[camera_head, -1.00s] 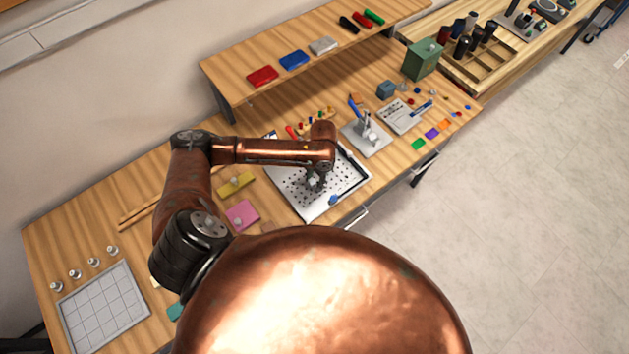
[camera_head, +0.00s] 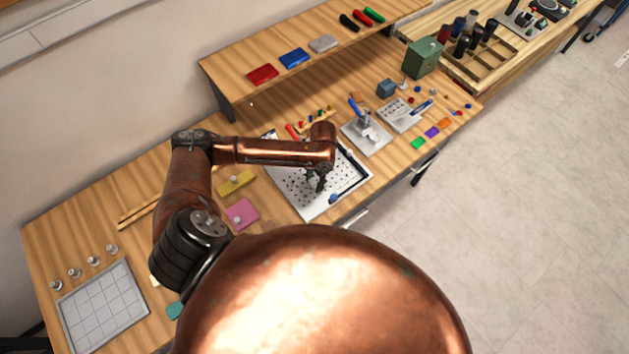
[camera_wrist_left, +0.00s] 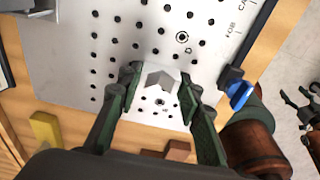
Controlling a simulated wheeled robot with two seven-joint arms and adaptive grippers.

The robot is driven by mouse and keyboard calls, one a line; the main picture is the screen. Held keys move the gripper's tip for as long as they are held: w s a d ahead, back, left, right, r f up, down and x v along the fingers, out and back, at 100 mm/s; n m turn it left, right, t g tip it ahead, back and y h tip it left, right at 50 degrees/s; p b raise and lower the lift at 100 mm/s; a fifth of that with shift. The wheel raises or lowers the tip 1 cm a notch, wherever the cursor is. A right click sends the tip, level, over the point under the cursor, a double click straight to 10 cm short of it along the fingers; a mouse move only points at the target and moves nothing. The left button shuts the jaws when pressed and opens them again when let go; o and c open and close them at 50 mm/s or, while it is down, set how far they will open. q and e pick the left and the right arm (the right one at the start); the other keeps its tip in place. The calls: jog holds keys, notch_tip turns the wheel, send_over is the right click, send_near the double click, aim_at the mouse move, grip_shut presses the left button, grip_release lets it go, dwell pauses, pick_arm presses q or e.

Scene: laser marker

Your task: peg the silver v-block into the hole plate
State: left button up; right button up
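The silver v-block (camera_wrist_left: 160,80) stands on the white hole plate (camera_wrist_left: 70,45) near its front edge in the left wrist view. In the head view the gripper (camera_head: 317,183) is low over the hole plate (camera_head: 295,185), and the block is hard to make out. Whether the block's underside is in the holes is hidden. My right gripper (camera_wrist_left: 303,112) shows at the right edge of the left wrist view, fingers apart and empty over the floor.
A blue-handled clamp (camera_wrist_left: 238,90) is on the plate's edge, right of the block. Yellow (camera_head: 237,181) and pink (camera_head: 242,214) blocks lie left of the plate. A grey fixture (camera_head: 367,135) stands beyond it. A gridded tray (camera_head: 103,307) is at the far left.

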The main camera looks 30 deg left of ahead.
pick_arm(q)
jog(key=o, duration=0.5)
jog(key=shift+r, duration=0.15)
notch_tip(320, 180, up, 12)
jog(key=w, duration=0.1)
jog(key=shift+w+d, duration=0.15)
jog(key=shift+d, duration=0.15)
dwell(0.3)
